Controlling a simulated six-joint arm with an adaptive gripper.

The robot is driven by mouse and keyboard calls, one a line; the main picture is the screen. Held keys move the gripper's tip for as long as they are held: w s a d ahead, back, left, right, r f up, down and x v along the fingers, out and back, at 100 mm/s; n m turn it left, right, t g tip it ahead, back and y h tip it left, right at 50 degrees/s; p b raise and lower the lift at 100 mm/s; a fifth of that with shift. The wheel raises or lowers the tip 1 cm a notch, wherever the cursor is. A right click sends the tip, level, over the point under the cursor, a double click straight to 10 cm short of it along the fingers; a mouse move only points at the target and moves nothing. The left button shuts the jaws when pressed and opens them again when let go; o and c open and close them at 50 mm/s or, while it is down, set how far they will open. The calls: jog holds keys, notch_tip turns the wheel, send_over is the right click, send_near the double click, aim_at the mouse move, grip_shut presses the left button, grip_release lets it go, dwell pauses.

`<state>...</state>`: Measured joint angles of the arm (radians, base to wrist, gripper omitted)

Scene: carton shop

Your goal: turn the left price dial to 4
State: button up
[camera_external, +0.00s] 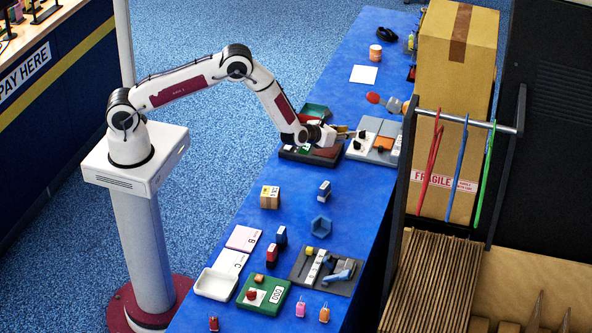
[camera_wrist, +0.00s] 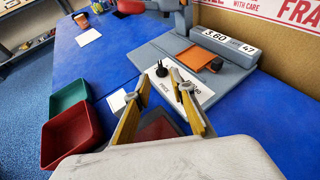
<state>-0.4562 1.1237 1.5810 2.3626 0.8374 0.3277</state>
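The price panel is a white plate (camera_wrist: 185,82) with PRICE lettering on a grey weighing machine (camera_wrist: 150,52). A black dial (camera_wrist: 162,70) with a thin upright pointer stands on it; the number it points at is too small to read. My gripper (camera_wrist: 160,82) is open and empty, its yellow fingertips apart on either side of the dial and a little nearer the camera. Something dark by the right fingertip may be a second dial, partly hidden. In the external view my gripper (camera_external: 344,131) is at the left edge of the machine (camera_external: 383,158), near black knobs (camera_external: 361,134).
The machine shows a 3.60 display (camera_wrist: 214,36) and an orange square (camera_wrist: 196,57). Green (camera_wrist: 70,106) and red (camera_wrist: 70,135) trays lie left of my gripper. A tall carton (camera_external: 456,60) and a rail with coloured straps (camera_external: 465,119) stand at the right.

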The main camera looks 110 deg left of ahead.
aim_at(362, 134)
jog(key=shift+w+a, duration=0.1)
jog(key=shift+x, duration=3.75)
grip_shut()
